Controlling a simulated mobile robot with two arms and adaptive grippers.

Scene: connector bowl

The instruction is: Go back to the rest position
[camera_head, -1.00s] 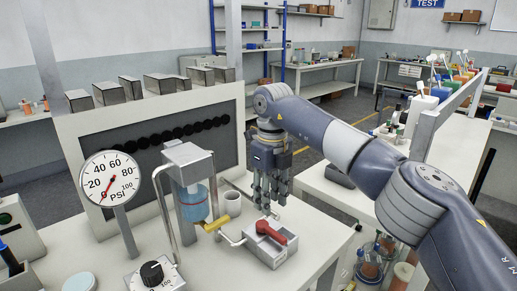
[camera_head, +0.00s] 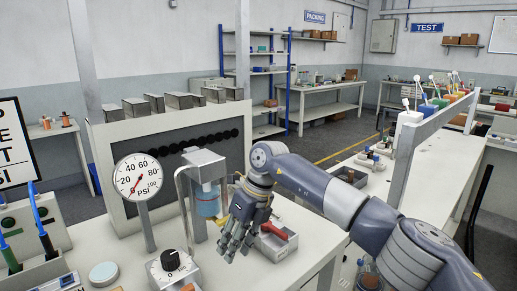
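My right arm comes in from the right, and its grey gripper (camera_head: 236,246) hangs over the workbench (camera_head: 215,272), fingers pointing down. Its fingers look spread, with nothing seen between them. My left gripper is not in view.
A pressure gauge (camera_head: 138,178), a fixture with a blue cylinder (camera_head: 207,200) and a black knob (camera_head: 170,260) stand left of the gripper. Blue-handled tools (camera_head: 40,222) are at far left. A white bench (camera_head: 425,185) stands to the right.

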